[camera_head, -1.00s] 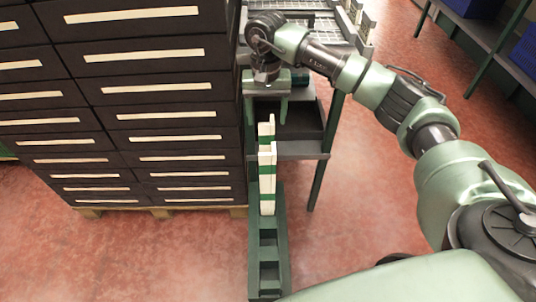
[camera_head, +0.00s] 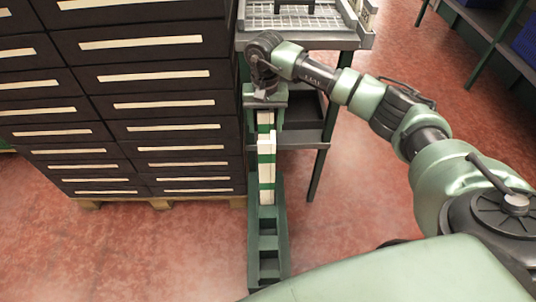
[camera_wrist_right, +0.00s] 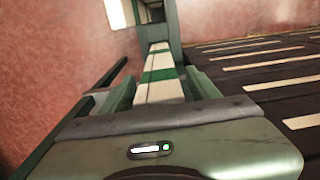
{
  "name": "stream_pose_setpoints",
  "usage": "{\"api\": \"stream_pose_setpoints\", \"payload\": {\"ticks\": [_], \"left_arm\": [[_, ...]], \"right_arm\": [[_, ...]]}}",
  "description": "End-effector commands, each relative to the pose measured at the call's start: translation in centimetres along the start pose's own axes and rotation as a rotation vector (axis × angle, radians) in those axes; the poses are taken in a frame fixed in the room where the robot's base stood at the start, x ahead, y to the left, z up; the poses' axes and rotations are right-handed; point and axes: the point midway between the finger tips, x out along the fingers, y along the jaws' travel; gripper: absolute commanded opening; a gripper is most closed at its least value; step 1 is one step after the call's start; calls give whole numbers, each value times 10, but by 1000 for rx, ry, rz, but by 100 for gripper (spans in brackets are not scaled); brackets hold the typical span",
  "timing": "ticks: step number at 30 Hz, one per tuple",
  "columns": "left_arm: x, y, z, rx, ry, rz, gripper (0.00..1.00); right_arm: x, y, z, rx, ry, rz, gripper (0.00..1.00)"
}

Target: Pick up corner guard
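White corner guards with green bands stand upright in a narrow green rack (camera_head: 268,228) beside the carton stack. The front guard (camera_head: 267,160) shows most of its length in the head view; a guard just behind it (camera_head: 265,117) shows only its upper part. My right gripper (camera_head: 264,125) is over the top of the rear guard, with one finger on each side. In the right wrist view, a white guard with a green band (camera_wrist_right: 160,68) runs between the two open fingers (camera_wrist_right: 162,88). The fingers look apart, and contact is not clear. My left gripper is not in view.
A tall stack of dark cartons (camera_head: 150,75) with pale strips stands close on the left, on a wooden pallet (camera_head: 160,203). A grey shelf cart (camera_head: 300,40) stands behind the rack. Red floor is clear in front. A shelf with blue bins (camera_head: 485,15) is at the far right.

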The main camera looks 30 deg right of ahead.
Motion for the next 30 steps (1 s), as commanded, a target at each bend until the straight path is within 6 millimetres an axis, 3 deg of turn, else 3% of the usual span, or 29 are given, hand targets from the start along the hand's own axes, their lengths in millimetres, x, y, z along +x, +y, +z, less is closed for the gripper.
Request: {"api": "stream_pose_setpoints", "payload": {"ticks": [1,6,20,26,30], "left_arm": [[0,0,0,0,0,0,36],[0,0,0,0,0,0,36],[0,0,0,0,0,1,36],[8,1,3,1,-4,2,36],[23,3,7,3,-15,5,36]], "right_arm": [[0,0,0,0,0,0,44],[0,0,0,0,0,0,0],[-7,0,-1,0,2,-1,0],[-30,0,-1,1,4,-1,0],[-58,0,-1,0,5,-2,0]]}}
